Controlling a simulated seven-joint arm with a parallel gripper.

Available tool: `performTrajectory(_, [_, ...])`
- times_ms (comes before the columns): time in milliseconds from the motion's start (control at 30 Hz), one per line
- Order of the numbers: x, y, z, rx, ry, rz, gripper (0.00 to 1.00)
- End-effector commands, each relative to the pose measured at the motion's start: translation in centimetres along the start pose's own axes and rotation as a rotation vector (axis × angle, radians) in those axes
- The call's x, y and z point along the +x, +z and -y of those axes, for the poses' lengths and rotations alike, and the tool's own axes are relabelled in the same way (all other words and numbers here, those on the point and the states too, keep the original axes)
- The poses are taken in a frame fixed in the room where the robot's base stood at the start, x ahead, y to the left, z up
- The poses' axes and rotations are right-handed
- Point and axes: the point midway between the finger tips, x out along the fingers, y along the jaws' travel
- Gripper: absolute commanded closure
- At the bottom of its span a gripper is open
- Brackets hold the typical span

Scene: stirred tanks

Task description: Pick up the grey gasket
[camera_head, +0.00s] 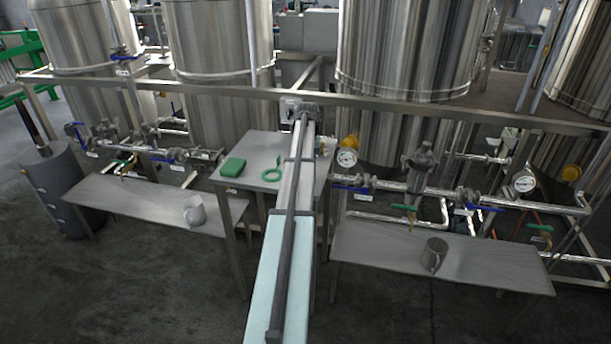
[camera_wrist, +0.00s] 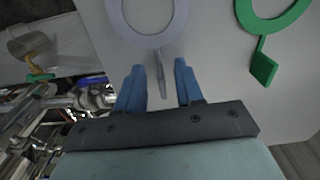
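The grey gasket (camera_wrist: 150,42) is a flat ring lying on a pale tabletop (camera_wrist: 215,60), at the top of the wrist view. Its narrow tab (camera_wrist: 161,80) points down toward my gripper. My gripper (camera_wrist: 160,70) is open, its two blue fingers on either side of the tab with gaps between. Whether the fingers are down at the tab's height I cannot tell. In the head view my arm covers the gripper and the grey gasket.
A green ring with a tab (camera_wrist: 264,65) lies right of the grey gasket; it also shows in the head view (camera_head: 267,184). A green block (camera_head: 232,167) lies on the same table. Metal mugs stand on the left bench (camera_head: 150,205) and right bench (camera_head: 490,265). Pipes and valves stand close behind.

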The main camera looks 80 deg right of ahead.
Motion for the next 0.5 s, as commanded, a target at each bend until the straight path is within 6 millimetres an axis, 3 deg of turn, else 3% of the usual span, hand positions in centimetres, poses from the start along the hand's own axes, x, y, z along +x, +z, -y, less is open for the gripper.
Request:
performTrajectory(167, [-0.04, -0.01, 0.00, 0.000, 0.000, 0.000, 0.65])
performTrajectory(500, [-0.06, 0.00, 0.00, 0.000, 0.000, 0.000, 0.97])
